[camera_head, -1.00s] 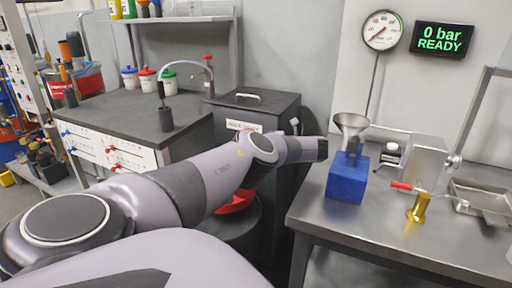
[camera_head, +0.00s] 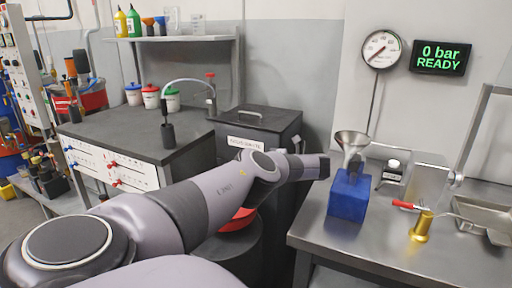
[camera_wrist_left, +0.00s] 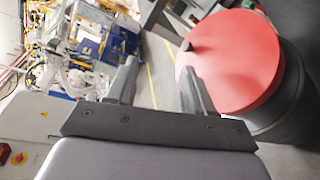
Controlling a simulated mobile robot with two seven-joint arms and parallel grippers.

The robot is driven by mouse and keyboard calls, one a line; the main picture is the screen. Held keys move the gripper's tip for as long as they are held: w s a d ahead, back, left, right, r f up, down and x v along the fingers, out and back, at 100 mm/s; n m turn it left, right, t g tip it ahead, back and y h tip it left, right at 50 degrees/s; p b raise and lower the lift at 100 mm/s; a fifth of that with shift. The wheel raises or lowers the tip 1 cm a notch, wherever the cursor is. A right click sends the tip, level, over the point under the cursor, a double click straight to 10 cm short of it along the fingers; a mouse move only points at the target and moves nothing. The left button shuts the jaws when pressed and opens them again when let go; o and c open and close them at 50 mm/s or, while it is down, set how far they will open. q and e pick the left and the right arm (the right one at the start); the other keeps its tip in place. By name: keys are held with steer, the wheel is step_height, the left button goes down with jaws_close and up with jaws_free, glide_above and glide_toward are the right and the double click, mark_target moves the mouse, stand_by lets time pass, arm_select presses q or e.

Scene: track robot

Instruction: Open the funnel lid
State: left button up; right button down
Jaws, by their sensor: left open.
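A round red lid (camera_wrist_left: 240,55) tops a dark drum (camera_wrist_left: 290,105) at the right of the left wrist view, with a small dark knob near its left edge. In the head view the red lid (camera_head: 238,220) shows partly behind my left arm. My left gripper (camera_wrist_left: 160,80) is open and empty; its right finger overlaps the lid's edge in the picture. I cannot tell whether it touches. A metal funnel (camera_head: 352,142) stands in a blue block (camera_head: 348,198) on the steel table. My right gripper is out of view.
A steel table (camera_head: 385,240) at the right carries a brass piece with a red handle (camera_head: 421,226) and a metal tray (camera_head: 485,215). A dark bin (camera_head: 258,118) stands behind my arm. A grey-topped workbench (camera_head: 120,130) is at the left.

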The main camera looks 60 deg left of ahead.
arm_select(q)
step_height(320, 180, up, 20)
steer(key=p, duration=0.3)
steer(key=shift+p, duration=0.4)
steer(key=shift+f, duration=0.15)
